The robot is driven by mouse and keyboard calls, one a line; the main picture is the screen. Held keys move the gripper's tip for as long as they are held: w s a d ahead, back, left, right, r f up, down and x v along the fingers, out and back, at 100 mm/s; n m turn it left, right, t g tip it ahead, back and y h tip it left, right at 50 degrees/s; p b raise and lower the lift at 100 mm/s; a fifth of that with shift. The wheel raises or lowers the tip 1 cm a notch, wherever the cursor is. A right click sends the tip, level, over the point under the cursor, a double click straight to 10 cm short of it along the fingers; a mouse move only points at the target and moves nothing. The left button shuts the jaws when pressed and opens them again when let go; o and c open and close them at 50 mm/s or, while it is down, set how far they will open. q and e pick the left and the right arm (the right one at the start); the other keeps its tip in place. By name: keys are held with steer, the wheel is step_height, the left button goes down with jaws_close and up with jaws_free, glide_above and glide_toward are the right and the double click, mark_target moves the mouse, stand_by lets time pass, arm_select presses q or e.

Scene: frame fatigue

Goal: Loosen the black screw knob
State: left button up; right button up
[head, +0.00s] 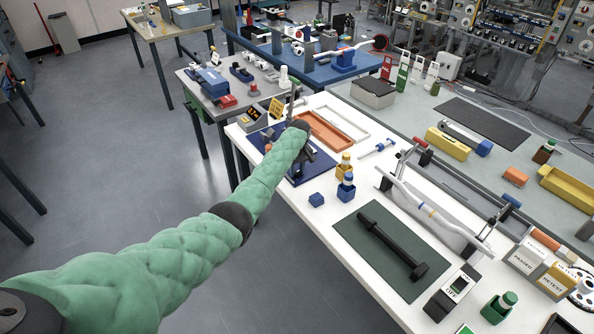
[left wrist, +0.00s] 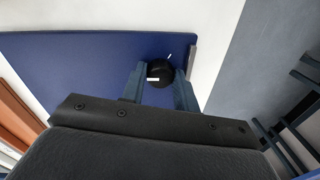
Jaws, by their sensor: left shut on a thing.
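The black screw knob (left wrist: 159,73) shows in the left wrist view as a round black cap with a small white mark. The two blue-grey fingers of my left gripper (left wrist: 160,84) are on either side of it, shut on it. Below it lies a flat blue plate (left wrist: 70,60). In the head view my green-sleeved left arm reaches to the fixture on the blue plate (head: 322,165), at the far left of the white table. There the arm's end hides the knob and most of the fingers. My right gripper is not in view.
Beside the plate on the white table (head: 330,222) are an orange tray (head: 325,131), small bottles (head: 346,185) and a blue block (head: 316,199). A dark green mat (head: 372,262) with a black bar lies nearer.

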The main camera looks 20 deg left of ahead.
arm_select(q)
steer(key=shift+w+r, duration=0.1)
steer(key=shift+r, duration=0.05)
steer(key=o, duration=0.7)
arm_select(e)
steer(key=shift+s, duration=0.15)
